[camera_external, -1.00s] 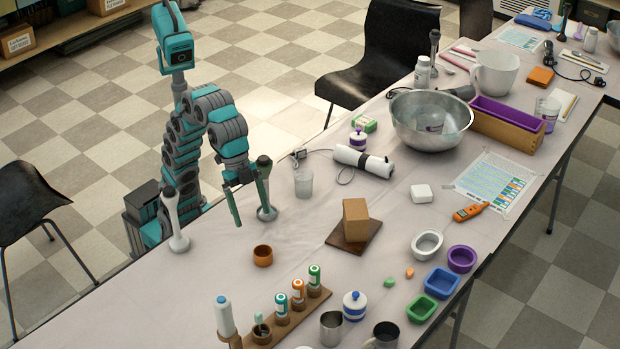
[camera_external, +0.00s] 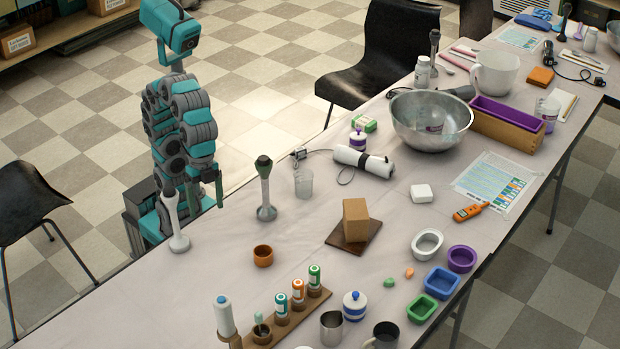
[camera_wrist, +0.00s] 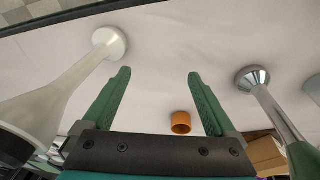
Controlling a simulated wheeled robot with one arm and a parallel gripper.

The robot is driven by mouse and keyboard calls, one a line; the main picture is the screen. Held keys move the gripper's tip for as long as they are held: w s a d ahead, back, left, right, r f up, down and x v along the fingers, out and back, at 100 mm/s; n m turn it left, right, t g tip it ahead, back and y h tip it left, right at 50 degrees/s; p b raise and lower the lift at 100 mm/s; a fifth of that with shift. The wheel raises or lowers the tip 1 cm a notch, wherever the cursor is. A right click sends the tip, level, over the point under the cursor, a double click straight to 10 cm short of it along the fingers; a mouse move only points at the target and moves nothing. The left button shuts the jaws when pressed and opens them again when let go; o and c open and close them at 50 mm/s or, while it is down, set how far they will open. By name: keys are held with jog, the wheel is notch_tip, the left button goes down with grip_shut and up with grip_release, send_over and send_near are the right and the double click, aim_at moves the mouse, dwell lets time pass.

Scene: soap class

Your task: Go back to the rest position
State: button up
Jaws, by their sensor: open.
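My gripper (camera_external: 208,192) is open and empty, with its green fingers pointing down over the table's left edge. In the wrist view my gripper (camera_wrist: 160,75) shows its two fingers spread apart with bare table between them. A white stick blender (camera_external: 175,220) stands upright on the table just left of my gripper, and it fills the left of the wrist view (camera_wrist: 60,85). A grey and dark green stick blender (camera_external: 265,190) stands upright to the right of my gripper, clear of the fingers. It also shows at the right of the wrist view (camera_wrist: 275,110).
A small orange-brown cup (camera_external: 263,256) stands in front of the blenders. A clear beaker (camera_external: 304,183) stands right of the grey blender. A tan block (camera_external: 355,222) rests on a dark board. A rack with bottles (camera_external: 320,297) is at the front. Table between is bare.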

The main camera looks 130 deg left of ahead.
jog(key=s+a+f+n+g+p, duration=0.1)
jog(key=s+f+g+p, duration=0.35)
jog(key=s, duration=1.05)
jog(key=s+a+f+b, duration=0.3)
jog(key=a+f, duration=0.3)
jog(key=f, duration=0.4)
jog(key=s+a+f+n+t+y+b, duration=0.1)
jog(key=s+a+f+b, duration=0.2)
jog(key=a+f, duration=0.4)
notch_tip(320, 180, down, 4)
jog(key=shift+s+r+n+b, duration=0.1)
jog(key=shift+s+n+b, duration=0.25)
jog(key=shift+s, duration=0.1)
jog(key=shift+a, duration=0.1)
